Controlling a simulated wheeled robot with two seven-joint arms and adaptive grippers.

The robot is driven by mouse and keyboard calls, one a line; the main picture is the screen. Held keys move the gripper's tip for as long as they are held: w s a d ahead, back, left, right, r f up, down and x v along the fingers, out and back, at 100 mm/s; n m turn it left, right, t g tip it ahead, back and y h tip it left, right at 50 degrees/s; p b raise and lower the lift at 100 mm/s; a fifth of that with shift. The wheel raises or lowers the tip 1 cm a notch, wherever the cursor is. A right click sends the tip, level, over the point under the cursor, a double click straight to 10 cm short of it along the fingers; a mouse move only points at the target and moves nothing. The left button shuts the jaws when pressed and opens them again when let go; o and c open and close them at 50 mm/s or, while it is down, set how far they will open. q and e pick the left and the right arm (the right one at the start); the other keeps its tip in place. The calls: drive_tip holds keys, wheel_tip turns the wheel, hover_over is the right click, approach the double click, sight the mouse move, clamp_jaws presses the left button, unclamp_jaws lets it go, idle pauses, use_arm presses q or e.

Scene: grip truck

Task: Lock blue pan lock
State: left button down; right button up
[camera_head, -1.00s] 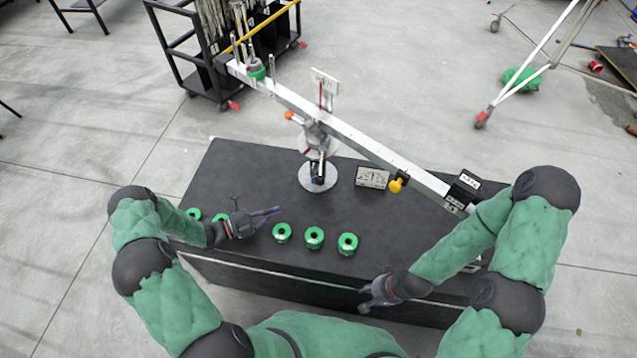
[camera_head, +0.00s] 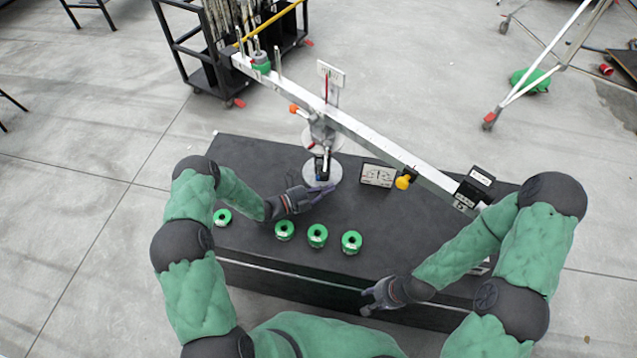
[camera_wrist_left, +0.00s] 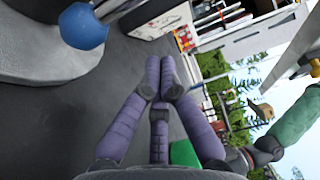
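The blue pan lock is a round blue knob (camera_wrist_left: 83,26) at the upper left of the left wrist view, beside a grey round base (camera_wrist_left: 45,62). In the head view its blue part (camera_head: 322,177) is small, low on the pan head post. My left gripper (camera_head: 328,188) is just below and beside it, fingers extended, empty. In the left wrist view its purple fingers (camera_wrist_left: 161,78) point forward, to the right of the knob and apart from it. My right gripper (camera_head: 368,298) is open and empty at the near edge of the black box.
A long white beam (camera_head: 375,148) crosses above the black box top (camera_head: 260,160). A yellow knob (camera_head: 404,182) and a small panel (camera_head: 377,175) are right of the post. Green round pieces (camera_head: 317,235) stand along the near side. A black cart (camera_head: 210,72) stands behind.

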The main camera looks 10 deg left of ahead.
use_arm(q)
drive_tip(key=w+a, duration=0.1)
drive_tip(key=w+a+b, duration=0.1)
drive_tip(key=a, duration=0.1)
drive_tip(key=shift+a, duration=0.15)
drive_tip(key=shift+a, duration=0.25)
